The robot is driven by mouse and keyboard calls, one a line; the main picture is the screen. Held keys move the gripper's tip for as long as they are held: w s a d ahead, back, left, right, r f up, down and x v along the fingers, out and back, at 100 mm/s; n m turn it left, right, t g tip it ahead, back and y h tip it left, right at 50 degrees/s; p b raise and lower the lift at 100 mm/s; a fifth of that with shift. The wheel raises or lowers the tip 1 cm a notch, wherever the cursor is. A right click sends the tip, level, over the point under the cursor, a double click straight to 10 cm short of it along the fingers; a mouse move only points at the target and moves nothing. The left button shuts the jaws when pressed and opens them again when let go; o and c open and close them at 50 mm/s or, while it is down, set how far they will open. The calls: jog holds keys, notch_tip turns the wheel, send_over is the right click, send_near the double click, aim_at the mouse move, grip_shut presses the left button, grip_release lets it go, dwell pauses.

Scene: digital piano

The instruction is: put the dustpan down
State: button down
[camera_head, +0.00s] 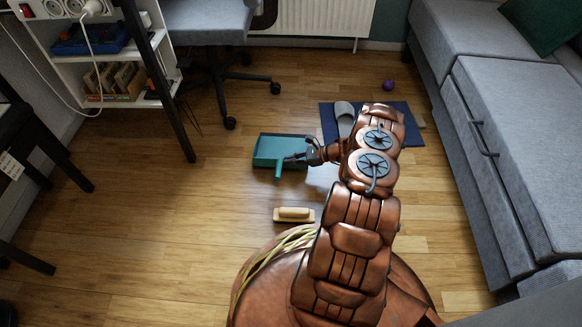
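A teal dustpan (270,150) is in the middle of the head view, at floor level or just above it. Its short handle (278,172) points toward me. My gripper (292,158) reaches in from the right, with its dark fingers at the dustpan's front right side near the handle. The fingers are small in this view, so I cannot tell whether they are closed on the dustpan or only beside it. I also cannot tell whether the dustpan rests fully on the floor.
A brush with a pale block (294,214) lies on the floor nearer me. A dark blue mat (400,122) with a grey slipper (344,112) is behind my arm. A grey sofa (520,150) stands right, an office chair (212,38) and shelf (130,60) left. Floor at left is clear.

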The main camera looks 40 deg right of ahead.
jog(key=shift+f+b, duration=0.5)
jog(key=shift+f, duration=1)
jog(key=shift+f, duration=0.1)
jog(key=c, duration=1.3)
grip_release()
jog(key=shift+f+b, duration=0.25)
jog(key=shift+b, duration=0.25)
